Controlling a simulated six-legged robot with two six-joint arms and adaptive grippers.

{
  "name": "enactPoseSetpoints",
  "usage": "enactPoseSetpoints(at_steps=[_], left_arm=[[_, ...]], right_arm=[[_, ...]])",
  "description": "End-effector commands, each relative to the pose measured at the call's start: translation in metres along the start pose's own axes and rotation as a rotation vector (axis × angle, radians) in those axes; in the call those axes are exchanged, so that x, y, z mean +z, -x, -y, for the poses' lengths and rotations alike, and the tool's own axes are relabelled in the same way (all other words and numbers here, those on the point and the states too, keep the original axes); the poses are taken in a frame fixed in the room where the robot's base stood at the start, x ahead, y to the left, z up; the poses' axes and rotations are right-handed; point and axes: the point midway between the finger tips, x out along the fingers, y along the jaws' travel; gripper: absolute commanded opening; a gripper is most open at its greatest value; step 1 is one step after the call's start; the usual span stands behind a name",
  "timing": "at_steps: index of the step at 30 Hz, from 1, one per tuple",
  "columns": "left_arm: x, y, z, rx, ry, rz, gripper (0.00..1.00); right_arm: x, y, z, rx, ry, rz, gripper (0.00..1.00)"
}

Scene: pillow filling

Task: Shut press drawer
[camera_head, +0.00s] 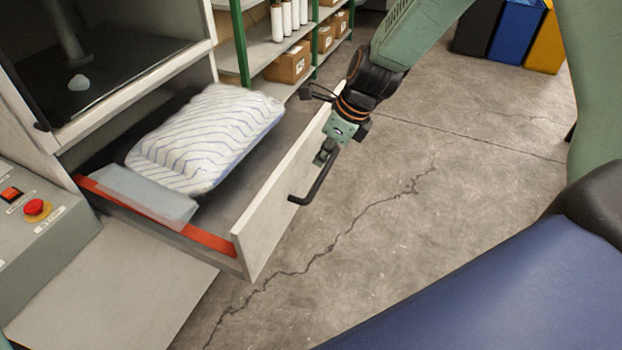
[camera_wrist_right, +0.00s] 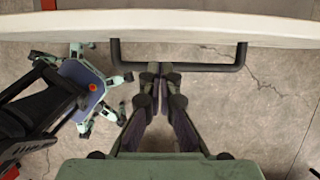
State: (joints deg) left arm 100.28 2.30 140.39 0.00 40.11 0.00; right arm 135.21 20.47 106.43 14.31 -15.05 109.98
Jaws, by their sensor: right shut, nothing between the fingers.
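The press drawer (camera_head: 284,204) is pulled out of the press (camera_head: 125,62), with its pale front panel facing right. A striped pillow (camera_head: 205,135) lies in the drawer. A dark bar handle (camera_head: 316,180) is on the front panel and also shows in the right wrist view (camera_wrist_right: 215,67). My right gripper (camera_head: 326,153) is at the handle's upper end. In the right wrist view, my right gripper (camera_wrist_right: 154,70) is shut and empty, its fingertips overlapping the bar in the picture. Whether they touch it, I cannot tell. My left gripper is out of view.
A control panel (camera_head: 40,235) with a red button stands at the left. A translucent sheet (camera_head: 145,194) lies at the drawer's near red edge. Shelves with boxes (camera_head: 288,65) stand behind. Several bins (camera_head: 515,30) are at the back right. Cracked concrete floor (camera_head: 430,190) lies open right of the drawer.

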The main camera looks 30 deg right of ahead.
Motion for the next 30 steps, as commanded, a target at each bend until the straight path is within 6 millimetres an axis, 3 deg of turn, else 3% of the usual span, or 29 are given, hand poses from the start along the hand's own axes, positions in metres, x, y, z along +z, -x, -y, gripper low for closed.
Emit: enactPoseSetpoints(at_steps=[3, 16, 30], left_arm=[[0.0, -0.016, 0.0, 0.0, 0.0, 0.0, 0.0], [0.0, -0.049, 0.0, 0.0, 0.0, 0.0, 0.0], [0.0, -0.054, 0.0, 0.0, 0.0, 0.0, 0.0]], right_arm=[[-0.003, -0.02, 0.0, 0.001, 0.001, -0.002, 0.0], [-0.003, -0.068, 0.001, 0.002, 0.004, -0.001, 0.0], [-0.002, -0.077, 0.001, 0.001, 0.004, 0.0, 0.0]])
